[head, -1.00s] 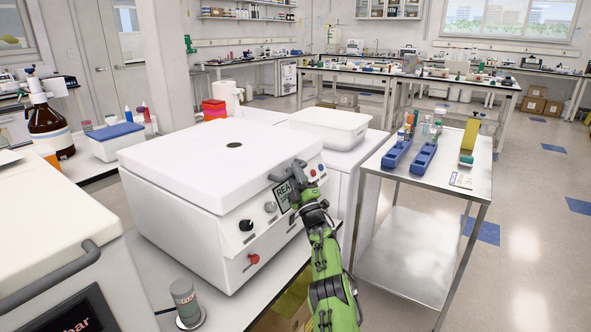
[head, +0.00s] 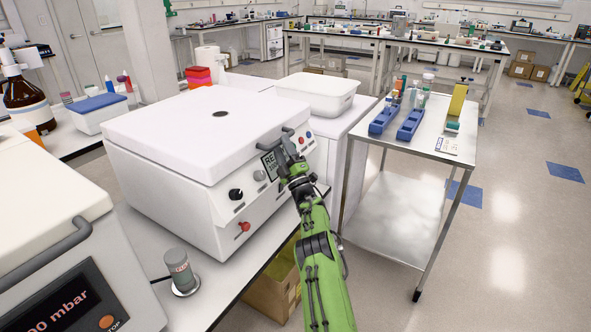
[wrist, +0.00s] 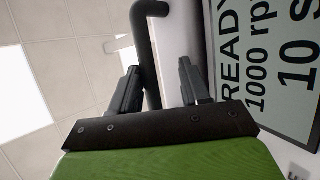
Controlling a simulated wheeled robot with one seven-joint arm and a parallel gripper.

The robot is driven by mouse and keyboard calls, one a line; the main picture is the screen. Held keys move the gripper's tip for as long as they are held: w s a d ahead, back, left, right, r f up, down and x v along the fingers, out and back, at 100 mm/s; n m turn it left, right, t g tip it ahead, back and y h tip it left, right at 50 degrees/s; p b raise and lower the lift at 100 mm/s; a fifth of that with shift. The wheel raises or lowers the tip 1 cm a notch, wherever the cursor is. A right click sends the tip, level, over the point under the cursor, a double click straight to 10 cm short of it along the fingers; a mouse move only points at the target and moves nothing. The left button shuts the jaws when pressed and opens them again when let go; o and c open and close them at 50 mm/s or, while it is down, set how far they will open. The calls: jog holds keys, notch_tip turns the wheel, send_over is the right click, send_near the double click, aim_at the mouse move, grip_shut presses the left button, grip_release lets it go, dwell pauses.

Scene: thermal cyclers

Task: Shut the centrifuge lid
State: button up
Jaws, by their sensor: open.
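The centrifuge is a white box (head: 180,205) with knobs and a display on its front, left of centre in the head view. Its white lid (head: 165,130) lies flat on the body and looks down, with no gap that I can see. The dark lid handle (head: 273,140) is at the front edge; in the wrist view the handle (wrist: 150,45) runs between my two fingers. My gripper (head: 290,150) is open around the handle, and I cannot tell whether a finger touches it. My gripper hides part of the display; the wrist view shows the display (wrist: 270,70) reading READY.
A second machine with a grey handle (head: 50,250) stands at the near left. A capped cylinder (head: 179,266) sits on the bench in front of the centrifuge. A white tub (head: 318,95) is behind it, and a metal cart (head: 395,215) with blue racks stands to the right.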

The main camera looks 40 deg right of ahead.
jog(key=p+v, duration=0.3)
jog(key=v, duration=1.1)
jog(key=shift+s+h+p, duration=0.2)
jog(key=shift+h+p, duration=0.1)
jog(key=shift+p, duration=0.1)
jog(key=shift+r, duration=0.15)
